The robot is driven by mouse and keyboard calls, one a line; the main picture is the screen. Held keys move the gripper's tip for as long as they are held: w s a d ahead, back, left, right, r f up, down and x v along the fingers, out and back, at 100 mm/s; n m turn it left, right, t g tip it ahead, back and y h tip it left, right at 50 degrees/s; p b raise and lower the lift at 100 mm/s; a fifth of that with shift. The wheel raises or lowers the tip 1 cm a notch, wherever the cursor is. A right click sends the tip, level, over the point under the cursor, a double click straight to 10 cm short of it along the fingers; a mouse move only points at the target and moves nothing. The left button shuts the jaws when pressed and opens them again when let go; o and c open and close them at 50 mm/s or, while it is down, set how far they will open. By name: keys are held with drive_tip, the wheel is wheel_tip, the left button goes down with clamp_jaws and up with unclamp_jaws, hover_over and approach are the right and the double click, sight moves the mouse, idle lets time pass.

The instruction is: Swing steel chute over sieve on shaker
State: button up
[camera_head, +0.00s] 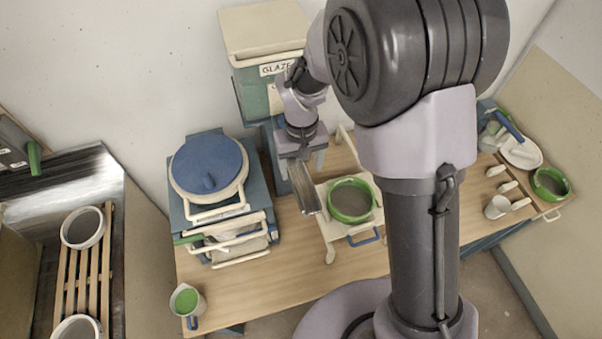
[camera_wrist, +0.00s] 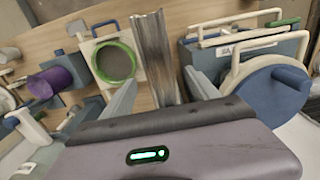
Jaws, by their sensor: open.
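The steel chute (camera_head: 305,188) is a bright ribbed metal trough. In the head view it slants down from below my gripper (camera_head: 302,153), and its lower end lies just left of the sieve. The sieve (camera_head: 329,203) is a green-rimmed round with a grey mesh, sitting on the pale shaker (camera_head: 332,229). In the wrist view, the chute (camera_wrist: 152,50) rises between the two open fingers of my gripper (camera_wrist: 160,76), and the sieve (camera_wrist: 98,62) is to its left. I cannot tell whether either finger touches the chute. Its hinge end is hidden.
A blue-lidded bucket (camera_head: 207,165) stands left of the chute. The glaze bin (camera_head: 262,50) is behind. A green-filled jug (camera_head: 187,301) sits at the table's front left. Another green-rimmed round (camera_head: 550,184) lies far right. Bare table (camera_head: 270,290) shows in front.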

sight(302, 183)
drive_tip(key=f, duration=0.5)
drive_tip(key=shift+s, duration=0.2)
drive_tip(key=shift+w+f, duration=0.2)
drive_tip(key=shift+f, duration=0.3)
drive_tip(key=shift+r, duration=0.1)
clamp_jaws()
